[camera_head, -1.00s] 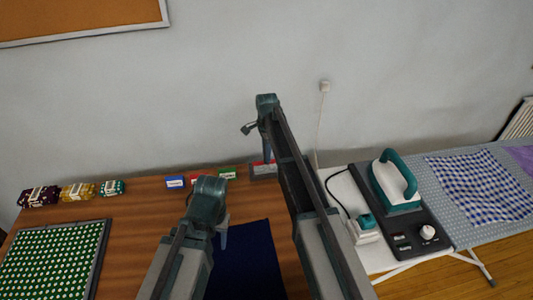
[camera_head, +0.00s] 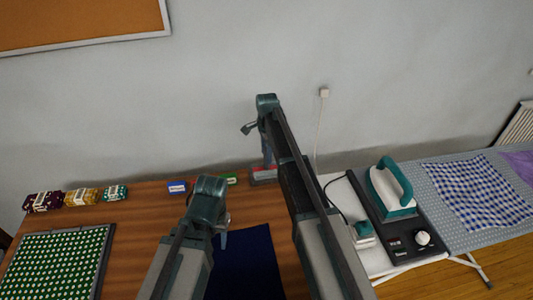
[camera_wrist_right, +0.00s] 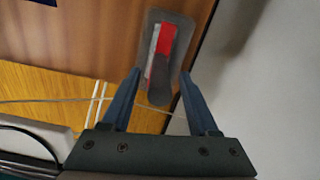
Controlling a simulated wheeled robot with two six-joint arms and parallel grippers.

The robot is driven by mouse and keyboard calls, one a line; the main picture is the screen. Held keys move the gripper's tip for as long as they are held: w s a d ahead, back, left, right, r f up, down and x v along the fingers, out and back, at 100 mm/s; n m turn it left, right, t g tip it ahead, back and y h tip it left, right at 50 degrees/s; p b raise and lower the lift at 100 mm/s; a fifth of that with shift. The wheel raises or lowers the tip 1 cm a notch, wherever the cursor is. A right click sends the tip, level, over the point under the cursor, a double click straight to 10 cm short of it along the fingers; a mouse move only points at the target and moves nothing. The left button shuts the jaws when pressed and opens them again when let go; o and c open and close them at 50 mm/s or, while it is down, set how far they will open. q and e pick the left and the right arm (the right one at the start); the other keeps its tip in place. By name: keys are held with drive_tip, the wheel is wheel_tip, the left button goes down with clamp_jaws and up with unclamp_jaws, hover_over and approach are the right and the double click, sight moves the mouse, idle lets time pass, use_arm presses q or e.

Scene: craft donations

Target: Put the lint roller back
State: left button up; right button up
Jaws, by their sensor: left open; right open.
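A red, white and dark item (camera_wrist_right: 166,40) lies in a shallow grey tray (camera_wrist_right: 183,24) in the right wrist view; it may be the lint roller, but I cannot tell for certain. Its red part (camera_head: 264,170) shows at the back of the table in the head view, partly behind my right arm. My right gripper (camera_wrist_right: 161,82) is open, its fingertips on either side of the tray's near part in the picture; I see no grip. My left gripper (camera_head: 223,238) is open and empty over the dark blue mat (camera_head: 246,265).
Small blue (camera_head: 178,187) and green (camera_head: 230,179) boxes stand at the back of the table. Patterned bundles (camera_head: 80,196) and a green dotted board (camera_head: 55,262) are at left. An iron (camera_head: 393,190) stands on the ironing board at right. A wall rises behind the table.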

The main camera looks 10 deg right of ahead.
wheel_tip(320, 180, up, 10)
drive_tip(key=p, duration=0.8)
drive_tip(key=shift+f+p, duration=0.15)
drive_tip(key=shift+p, duration=0.2)
drive_tip(key=s+a+n, duration=0.3)
drive_tip(key=s+n, duration=0.3)
drive_tip(key=s, duration=0.5)
drive_tip(key=s+a+n, duration=0.3)
drive_tip(key=s+n, duration=0.4)
drive_tip(key=s, duration=0.4)
drive_tip(key=s+a+n+h, duration=0.1)
drive_tip(key=s+a+n, duration=0.2)
drive_tip(key=s+n, duration=0.4)
drive_tip(key=s, duration=0.4)
drive_tip(key=shift+s+a, duration=0.25)
